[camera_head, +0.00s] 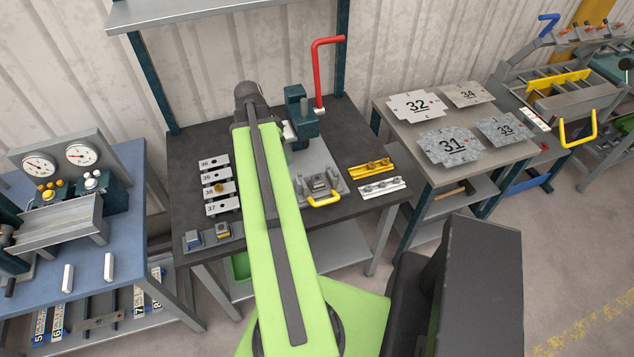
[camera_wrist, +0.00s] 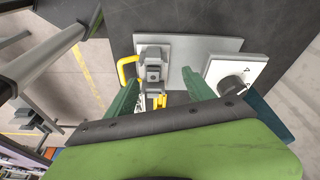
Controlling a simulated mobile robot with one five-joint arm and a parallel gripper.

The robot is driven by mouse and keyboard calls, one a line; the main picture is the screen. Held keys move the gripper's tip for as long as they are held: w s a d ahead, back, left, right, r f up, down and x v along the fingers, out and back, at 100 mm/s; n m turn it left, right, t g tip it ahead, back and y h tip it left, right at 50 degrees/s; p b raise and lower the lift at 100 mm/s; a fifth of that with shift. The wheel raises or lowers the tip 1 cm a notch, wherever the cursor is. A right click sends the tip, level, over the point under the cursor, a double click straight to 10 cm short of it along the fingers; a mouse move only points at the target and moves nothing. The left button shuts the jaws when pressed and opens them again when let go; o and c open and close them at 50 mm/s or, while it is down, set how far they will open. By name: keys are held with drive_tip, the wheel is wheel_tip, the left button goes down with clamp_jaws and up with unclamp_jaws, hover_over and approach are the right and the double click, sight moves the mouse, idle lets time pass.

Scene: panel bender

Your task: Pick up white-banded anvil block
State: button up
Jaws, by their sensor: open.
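A white bar with grey fittings (camera_head: 382,188) lies at the right edge of the dark bench, beside a similar yellow bar (camera_head: 374,168). It best fits the white-banded anvil block, but I cannot make out a band for certain. Two small blocks, one bluish (camera_head: 193,239) and one yellow-topped (camera_head: 223,231), stand at the front left corner. In the wrist view my gripper (camera_wrist: 160,77) is open, its green fingers apart with nothing held between them. A yellow piece (camera_wrist: 160,101) shows between the fingers, beyond them. My arm hides the gripper in the head view.
A grey fixture plate with a yellow handle (camera_head: 324,199) and a clamped grey block (camera_head: 318,183) occupies the bench middle. A red lever (camera_head: 318,75) rises behind. Numbered white plates (camera_head: 218,191) lie left of my arm. A side table (camera_head: 402,130) holds numbered sheets.

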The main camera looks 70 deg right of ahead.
drive_tip(key=s+d+m, duration=0.3)
drive_tip(key=s, duration=0.4)
drive_tip(key=b, duration=1.2)
hover_over(316, 178)
drive_tip(key=a, duration=0.1)
drive_tip(key=shift+g, duration=0.3)
drive_tip(key=f, duration=1.1)
drive_tip(key=shift+w+f, duration=0.3)
drive_tip(key=shift+f, duration=0.1)
drive_tip(key=shift+r, duration=0.1)
drive_tip(key=b+x, duration=0.5)
drive_tip(key=shift+w+f, duration=0.2)
drive_tip(key=shift+w, duration=0.05)
drive_tip(key=shift+r, duration=0.15)
clamp_jaws()
